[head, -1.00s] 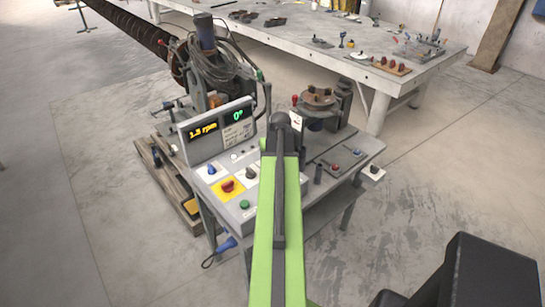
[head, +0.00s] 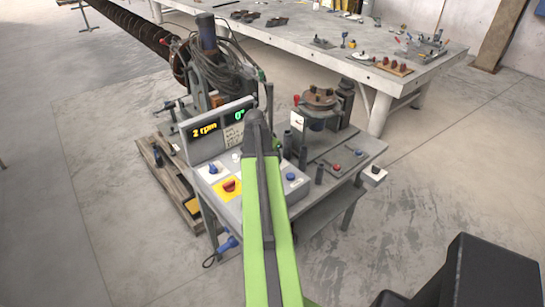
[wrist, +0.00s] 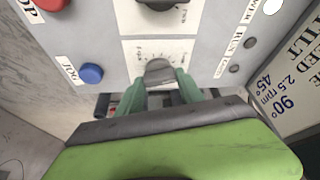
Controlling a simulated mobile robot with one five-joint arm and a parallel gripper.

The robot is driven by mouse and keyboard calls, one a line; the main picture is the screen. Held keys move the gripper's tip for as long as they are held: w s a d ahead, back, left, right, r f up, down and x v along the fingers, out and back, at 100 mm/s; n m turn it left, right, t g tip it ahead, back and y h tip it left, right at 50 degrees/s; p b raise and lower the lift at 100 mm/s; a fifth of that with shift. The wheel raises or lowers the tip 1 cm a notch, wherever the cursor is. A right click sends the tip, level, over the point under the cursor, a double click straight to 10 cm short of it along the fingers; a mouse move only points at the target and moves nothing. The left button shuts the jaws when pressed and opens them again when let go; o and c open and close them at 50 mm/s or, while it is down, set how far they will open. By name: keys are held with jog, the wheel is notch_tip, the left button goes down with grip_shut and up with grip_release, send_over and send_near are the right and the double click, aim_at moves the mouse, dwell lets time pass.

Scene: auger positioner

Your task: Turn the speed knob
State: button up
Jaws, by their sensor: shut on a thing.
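The speed knob (wrist: 159,68) is a grey knob on a white scale plate (wrist: 135,49) in the wrist view. My gripper (wrist: 160,84) has its green fingers shut on it from both sides. The lower part of the knob is hidden between the fingers. In the head view my green arm covers the knob and the fingertips. The console display (head: 205,129) reads 2 rpm in yellow and 0° in green.
A blue button (wrist: 92,73) marked JOG lies left of the knob, and a red button (wrist: 52,4) at the top left. Another dark knob (wrist: 160,4) sits above. A tilt placard (wrist: 290,85) is at right. A workbench (head: 330,48) stands behind the console (head: 227,209).

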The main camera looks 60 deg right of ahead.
jog(key=shift+m+g, duration=0.5)
jog(key=shift+m, duration=0.7)
jog(key=o, duration=1.4)
jog(key=p+v, duration=1.6)
jog(key=v, duration=0.1)
jog(key=shift+d+r, duration=0.15)
jog(key=shift+r, duration=0.1)
